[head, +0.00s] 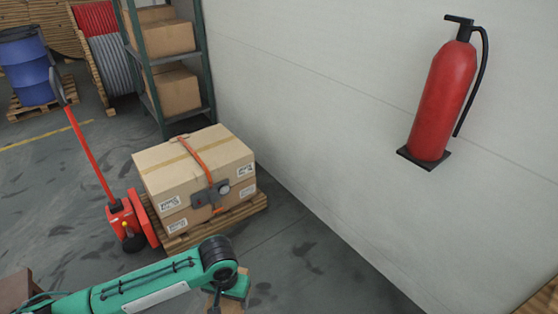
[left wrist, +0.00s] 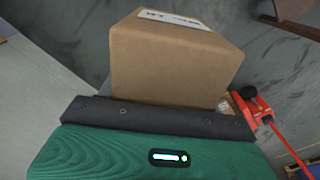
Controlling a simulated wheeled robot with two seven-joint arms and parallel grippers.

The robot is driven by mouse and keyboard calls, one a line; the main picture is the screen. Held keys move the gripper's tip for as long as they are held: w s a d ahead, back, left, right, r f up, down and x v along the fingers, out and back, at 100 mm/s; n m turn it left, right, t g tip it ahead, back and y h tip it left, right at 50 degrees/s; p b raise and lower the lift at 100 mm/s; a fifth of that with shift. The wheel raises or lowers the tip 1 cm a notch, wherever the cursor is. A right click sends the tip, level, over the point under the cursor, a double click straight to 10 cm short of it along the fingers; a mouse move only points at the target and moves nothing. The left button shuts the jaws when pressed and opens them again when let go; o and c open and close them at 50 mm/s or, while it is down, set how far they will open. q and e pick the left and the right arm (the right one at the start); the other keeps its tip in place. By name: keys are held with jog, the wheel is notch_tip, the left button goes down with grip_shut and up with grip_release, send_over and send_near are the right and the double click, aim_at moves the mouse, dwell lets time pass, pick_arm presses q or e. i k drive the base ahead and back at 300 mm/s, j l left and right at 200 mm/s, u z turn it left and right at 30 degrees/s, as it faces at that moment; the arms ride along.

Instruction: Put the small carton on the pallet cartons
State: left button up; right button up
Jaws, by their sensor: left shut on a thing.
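The small carton (left wrist: 175,65) is plain brown with a white printed label on one face. In the left wrist view my left gripper (left wrist: 155,112) is shut on it. In the head view my green left arm reaches in along the bottom, and a little of the carton (head: 226,303) shows below the wrist, mostly hidden. The pallet cartons (head: 190,165), strapped with an orange band and a grey buckle, sit on a wooden pallet (head: 225,219) behind and above my wrist in the picture. The held carton is apart from them. My right gripper is not in view.
A red pallet jack (head: 122,220) with a tall handle stands left of the pallet. A shelf rack (head: 146,80) with cartons is behind it. A fire extinguisher (head: 443,100) hangs on the white wall at right. Floor right of the pallet is clear.

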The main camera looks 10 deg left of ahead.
aim_at(169, 173)
jog(key=i+j+u, duration=0.2)
jog(key=i+u, duration=0.25)
jog(key=i+j+u, duration=0.1)
jog(key=i+u, duration=0.6)
jog(key=u, duration=0.15)
jog(key=i+j+z, duration=0.2)
jog(key=i, duration=2.1)
